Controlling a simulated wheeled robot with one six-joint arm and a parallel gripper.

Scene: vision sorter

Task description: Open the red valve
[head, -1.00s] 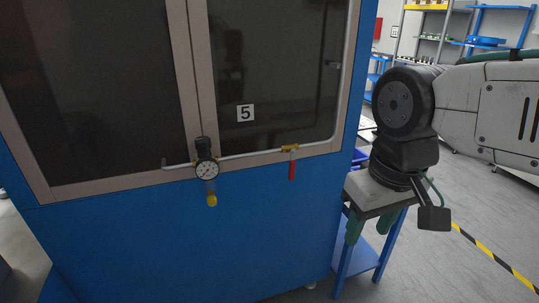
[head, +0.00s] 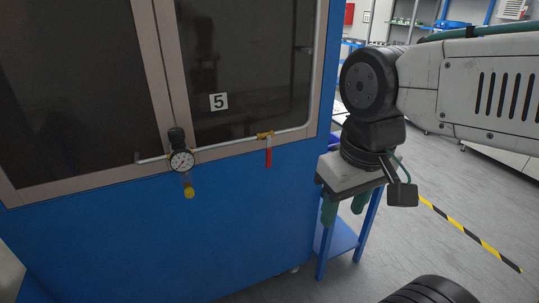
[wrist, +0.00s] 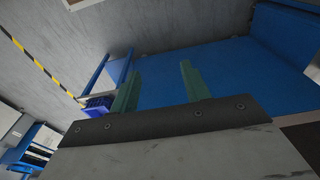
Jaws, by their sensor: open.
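The red valve handle (head: 269,158) hangs straight down from a brass valve body (head: 265,135) on a thin pipe along the front of the blue cabinet. My gripper (head: 343,208) is to the right of the valve in the head view, pointing down, with its two green fingers apart and nothing between them. In the wrist view my gripper (wrist: 158,85) also shows two spread green fingers, with the blue cabinet panel (wrist: 225,72) beyond them. The valve is not visible in the wrist view.
A pressure gauge (head: 182,161) sits on the same pipe, left of the valve. A blue stand (head: 340,240) is beside the cabinet's right side. Yellow-black floor tape (head: 470,234) lies at right.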

